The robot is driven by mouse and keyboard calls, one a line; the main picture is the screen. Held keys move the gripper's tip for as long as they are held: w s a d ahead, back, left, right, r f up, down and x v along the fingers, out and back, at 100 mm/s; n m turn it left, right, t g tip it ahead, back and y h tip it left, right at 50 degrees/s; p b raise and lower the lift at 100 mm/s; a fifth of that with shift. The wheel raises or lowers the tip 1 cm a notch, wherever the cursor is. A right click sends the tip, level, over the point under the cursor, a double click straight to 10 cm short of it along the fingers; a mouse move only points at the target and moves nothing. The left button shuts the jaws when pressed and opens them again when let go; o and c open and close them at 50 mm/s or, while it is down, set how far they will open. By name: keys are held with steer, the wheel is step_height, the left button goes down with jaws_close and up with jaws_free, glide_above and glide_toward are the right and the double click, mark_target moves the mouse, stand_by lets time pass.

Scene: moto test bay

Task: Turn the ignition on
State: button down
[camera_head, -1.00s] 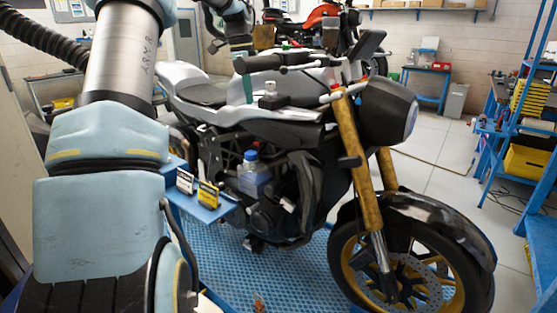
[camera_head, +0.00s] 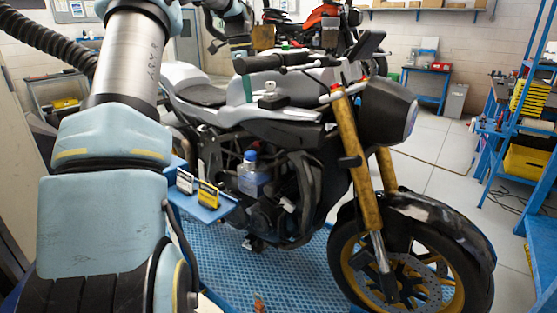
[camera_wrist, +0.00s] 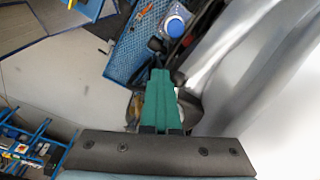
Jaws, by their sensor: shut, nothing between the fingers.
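The motorcycle (camera_head: 290,117) stands upright in the head view, with grey-white bodywork and gold forks. A small silver-topped part on a black block (camera_head: 271,101) sits near its handlebar; it may be the ignition, but I cannot tell for sure. My gripper (camera_head: 248,100) shows its teal fingers just left of this part, pointing down near the black handlebar grip. In the wrist view, my gripper (camera_wrist: 160,73) has its two teal fingers pressed together with nothing between them. No key or ignition is clear in the wrist view.
A blue-capped bottle (camera_head: 250,170) and a blue shelf (camera_head: 205,212) with two small boxes sit beside the engine. A blue perforated platform (camera_head: 285,275) lies under the motorcycle. Blue racks (camera_head: 535,110) stand at the right. A red motorcycle (camera_head: 315,25) stands behind.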

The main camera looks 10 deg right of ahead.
steer(key=shift+r, duration=0.25)
steer(key=shift+s+r, duration=0.35)
step_height(320, 180, up, 8)
stand_by(0.9)
steer(key=shift+s+f, duration=0.1)
